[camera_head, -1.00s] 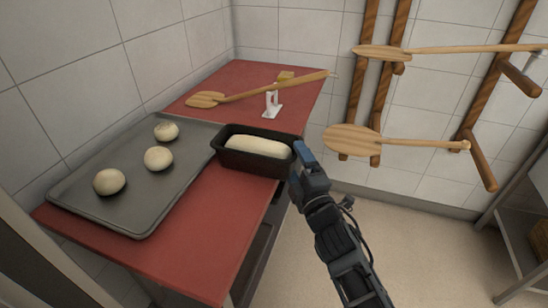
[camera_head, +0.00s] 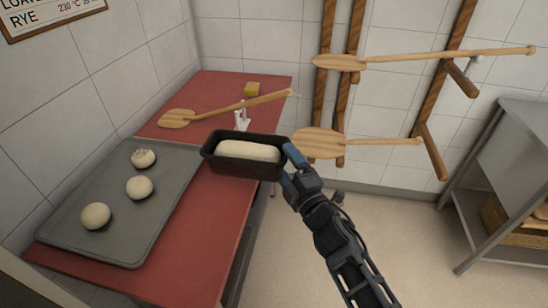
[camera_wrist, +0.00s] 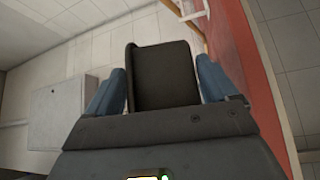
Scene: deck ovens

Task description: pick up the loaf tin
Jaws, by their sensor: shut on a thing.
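The loaf tin (camera_head: 228,165) is a dark rectangular pan with a pale loaf of dough (camera_head: 248,151) in it. In the head view it is level and appears held above the red counter, near its right edge. My gripper (camera_head: 288,165) is shut on the tin's right end. In the wrist view the tin's dark end (camera_wrist: 163,75) sits between the two blue fingers (camera_wrist: 163,90). The dough is hidden there.
A grey tray (camera_head: 100,235) with three dough balls lies on the red counter (camera_head: 205,240). A wooden peel (camera_head: 228,110) rests on a white stand (camera_head: 241,119) behind the tin. Two peels hang on the wall rack (camera_head: 318,143). A metal table (camera_head: 500,150) stands right, with open floor between.

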